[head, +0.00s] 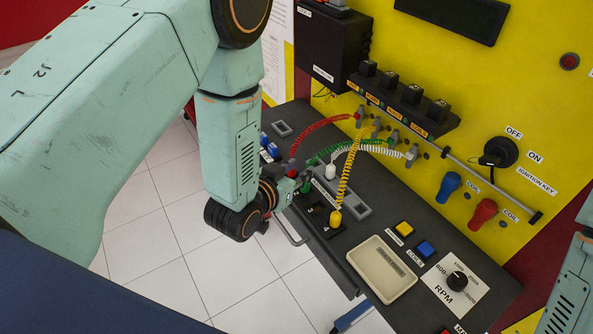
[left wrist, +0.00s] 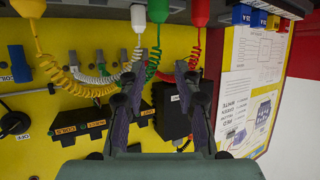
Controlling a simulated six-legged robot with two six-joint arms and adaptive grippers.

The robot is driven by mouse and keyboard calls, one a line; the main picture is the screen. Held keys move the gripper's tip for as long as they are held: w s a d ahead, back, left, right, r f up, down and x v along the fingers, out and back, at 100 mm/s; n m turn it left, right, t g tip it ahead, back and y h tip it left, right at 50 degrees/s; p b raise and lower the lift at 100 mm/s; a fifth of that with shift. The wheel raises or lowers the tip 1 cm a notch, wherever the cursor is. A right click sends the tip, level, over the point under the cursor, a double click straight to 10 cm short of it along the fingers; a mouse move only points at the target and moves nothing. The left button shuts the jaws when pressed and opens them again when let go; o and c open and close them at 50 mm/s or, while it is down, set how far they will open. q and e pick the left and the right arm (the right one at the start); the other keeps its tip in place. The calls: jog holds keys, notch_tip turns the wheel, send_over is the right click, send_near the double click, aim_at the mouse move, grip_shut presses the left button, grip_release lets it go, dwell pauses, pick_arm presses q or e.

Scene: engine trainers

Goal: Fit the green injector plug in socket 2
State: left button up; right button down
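The green injector plug (left wrist: 158,11) shows at the top edge of the left wrist view, between the white plug and the red plug, with its green coiled cord running to the wall panel. In the head view it is small and partly covered beside my left gripper (head: 301,184). The left wrist view shows the fingers of my left gripper (left wrist: 159,72) spread apart with nothing between them; the green plug is outside their gap. The black socket block (head: 319,218) lies just right of the gripper. Its numbers are too small to read, so I cannot pick out socket 2. My right gripper is out of view.
The yellow plug (head: 335,216) stands at the block's front end, the white plug (head: 330,172) behind. The red plug (left wrist: 201,12) is beside the green one. Coiled cords arch close to my left gripper. A beige tray (head: 382,269) and buttons lie to the right.

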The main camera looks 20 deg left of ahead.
pick_arm(q)
jog(key=o, duration=0.6)
jog(key=shift+s, duration=0.1)
jog(key=v, duration=0.7)
jog(key=shift+s, duration=0.15)
